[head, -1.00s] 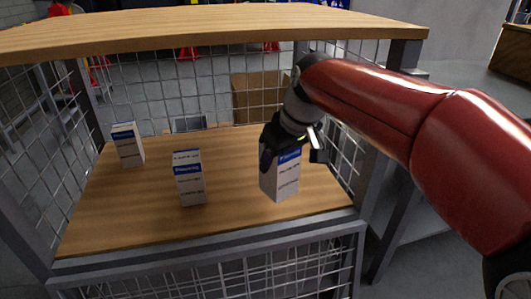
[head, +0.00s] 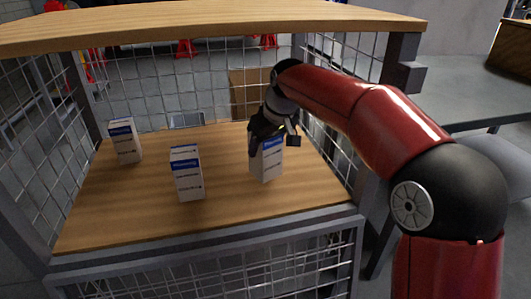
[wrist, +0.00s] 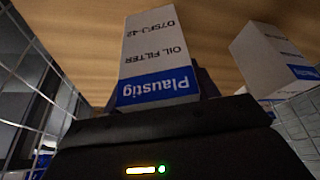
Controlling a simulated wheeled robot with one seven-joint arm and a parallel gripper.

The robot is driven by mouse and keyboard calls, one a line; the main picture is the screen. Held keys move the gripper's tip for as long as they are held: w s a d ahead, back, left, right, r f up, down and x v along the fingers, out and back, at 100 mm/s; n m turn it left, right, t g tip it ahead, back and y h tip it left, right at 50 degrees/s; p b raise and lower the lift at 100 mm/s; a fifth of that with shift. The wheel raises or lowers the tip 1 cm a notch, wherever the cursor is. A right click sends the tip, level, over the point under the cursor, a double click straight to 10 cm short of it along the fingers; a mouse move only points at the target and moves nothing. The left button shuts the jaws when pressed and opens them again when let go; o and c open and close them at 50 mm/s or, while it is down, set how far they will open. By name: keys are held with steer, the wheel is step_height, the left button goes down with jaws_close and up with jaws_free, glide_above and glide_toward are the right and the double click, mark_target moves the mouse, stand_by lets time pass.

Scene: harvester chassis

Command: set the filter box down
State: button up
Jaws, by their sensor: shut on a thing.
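My gripper (head: 265,138) is shut on the top of a white filter box (head: 269,167) with a blue band. It is over the right part of the wooden shelf (head: 225,202), under the cart's wooden top. The held box is upright or nearly so. I cannot tell whether its base touches the shelf. In the wrist view the held box (wrist: 158,50) shows the words "Plaustig" and "OIL FILTER"; the fingers are mostly hidden behind the dark gripper body.
Two similar boxes stand on the shelf: one near the middle (head: 187,174), one at the back left (head: 125,141). Wire mesh (head: 160,85) closes the back and sides. The wooden top (head: 200,26) hangs above my arm. Shelf between the boxes is clear.

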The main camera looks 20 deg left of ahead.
steer(key=shift+f, duration=0.9)
steer(key=shift+w+a+f, duration=0.15)
steer(key=shift+w+f, duration=0.05)
steer(key=shift+f+b, duration=0.2)
steer(key=shift+b, duration=0.1)
steer(key=o, duration=1.3)
steer(key=shift+r, duration=0.1)
